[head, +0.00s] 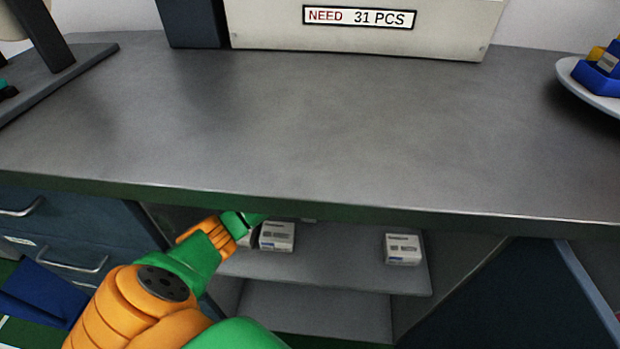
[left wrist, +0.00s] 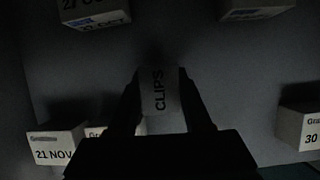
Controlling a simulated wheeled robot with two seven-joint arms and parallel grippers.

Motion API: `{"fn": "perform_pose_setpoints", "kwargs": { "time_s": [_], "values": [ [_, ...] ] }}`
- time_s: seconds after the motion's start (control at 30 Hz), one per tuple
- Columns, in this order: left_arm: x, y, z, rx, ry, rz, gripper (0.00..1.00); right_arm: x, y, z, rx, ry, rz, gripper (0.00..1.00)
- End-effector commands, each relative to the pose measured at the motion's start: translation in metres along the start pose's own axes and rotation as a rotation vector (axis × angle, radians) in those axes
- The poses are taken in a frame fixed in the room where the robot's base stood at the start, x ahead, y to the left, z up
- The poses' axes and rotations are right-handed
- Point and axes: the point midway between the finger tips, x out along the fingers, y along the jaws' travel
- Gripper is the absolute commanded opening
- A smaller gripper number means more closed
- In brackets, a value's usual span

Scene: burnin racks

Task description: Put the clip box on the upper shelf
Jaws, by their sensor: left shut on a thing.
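My left gripper (head: 250,222) reaches under the worktop into the open shelf unit, its tips partly hidden by the worktop's edge. In the left wrist view the left gripper (left wrist: 160,100) is shut on the clip box (left wrist: 160,88), a pale box marked CLIPS between its two dark fingers. In the head view I cannot clearly make out the clip box. The upper shelf (head: 340,265) is a grey board under the worktop, close to the gripper. I cannot tell whether the clip box touches it. My right gripper is not in view.
A white box (head: 277,236) stands right of the gripper, and another (head: 402,249) at the shelf's right end. A 21 NOV box (left wrist: 55,146) and others surround the clip box. The shelf between the white boxes is clear. The worktop (head: 330,130) overhangs.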

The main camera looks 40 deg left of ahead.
Motion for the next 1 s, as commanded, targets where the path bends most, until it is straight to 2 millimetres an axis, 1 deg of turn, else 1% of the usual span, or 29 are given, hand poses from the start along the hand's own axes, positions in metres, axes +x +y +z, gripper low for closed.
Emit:
{"fn": "perform_pose_setpoints", "kwargs": {
  "time_s": [0.03, 0.1, 0.27, 0.3, 0.37, 0.4, 0.67, 0.73, 0.77, 0.9, 1.0],
  "values": [
    [0.011, 0.0, -0.005, 0.0, 0.003, 0.0, 0.0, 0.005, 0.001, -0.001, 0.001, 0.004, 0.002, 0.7],
    [0.017, 0.0, -0.004, -0.001, 0.001, -0.001, 0.0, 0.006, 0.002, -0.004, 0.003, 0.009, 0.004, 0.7],
    [0.017, 0.0, -0.003, 0.0, 0.0, 0.0, 0.0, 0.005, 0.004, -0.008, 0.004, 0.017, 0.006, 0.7],
    [0.017, 0.0, -0.003, 0.0, 0.0, 0.0, 0.52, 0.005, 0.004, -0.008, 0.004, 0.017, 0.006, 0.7],
    [0.017, 0.0, -0.003, 0.0, 0.0, 0.0, 0.68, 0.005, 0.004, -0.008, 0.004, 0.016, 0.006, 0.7],
    [0.017, 0.0, -0.003, 0.0, 0.0, 0.0, 0.79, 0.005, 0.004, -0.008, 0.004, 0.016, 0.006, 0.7],
    [0.017, 0.0, -0.003, 0.0, 0.0, 0.0, 0.79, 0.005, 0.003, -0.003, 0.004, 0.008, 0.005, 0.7],
    [0.011, 0.0, -0.002, 0.0, -0.002, -0.001, 0.79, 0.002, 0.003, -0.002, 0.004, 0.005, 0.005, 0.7],
    [0.006, 0.0, -0.001, 0.001, -0.002, -0.001, 0.79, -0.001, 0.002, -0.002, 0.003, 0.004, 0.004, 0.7],
    [-0.027, 0.0, 0.0, 0.002, -0.004, -0.001, 0.79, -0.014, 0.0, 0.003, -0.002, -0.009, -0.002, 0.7],
    [-0.046, 0.0, -0.001, 0.001, -0.004, -0.001, 0.79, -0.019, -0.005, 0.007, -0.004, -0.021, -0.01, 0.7]
  ]
}}
